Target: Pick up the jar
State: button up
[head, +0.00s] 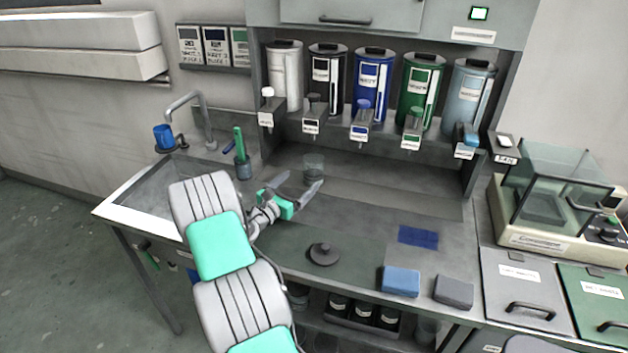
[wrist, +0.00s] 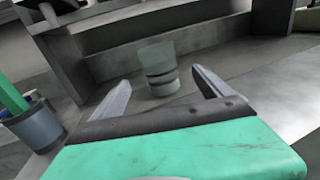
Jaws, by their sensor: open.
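A clear glass jar (head: 314,167) with no lid on it stands upright on the grey counter, below the row of dispensers. It also shows in the wrist view (wrist: 158,68), with dark bands around its lower part. My gripper (head: 298,183) is open and empty, low over the counter. Its two fingers point toward the jar. In the wrist view the jar appears between the fingers and beyond their tips, apart from both.
A grey cup with a green-handled tool (head: 243,167) stands left of my gripper. A round dark lid (head: 323,254) lies on the counter in front. Blue and grey sponge-like blocks (head: 400,281) lie at the front right. Several dispensers (head: 370,88) hang above. The counter right of the jar is clear.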

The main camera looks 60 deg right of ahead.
aim_at(308, 172)
jog(key=d, duration=0.2)
jog(key=d+p, duration=0.1)
jog(key=d, duration=0.2)
jog(key=s+d+p, duration=0.1)
jog(key=d, duration=0.1)
jog(key=shift+d+r, duration=0.2)
jog(key=shift+d, duration=0.2)
jog(key=shift+w+a, duration=0.1)
jog(key=c, duration=1.8)
jog(key=shift+r, duration=0.1)
grip_shut()
jog(key=shift+r, duration=0.1)
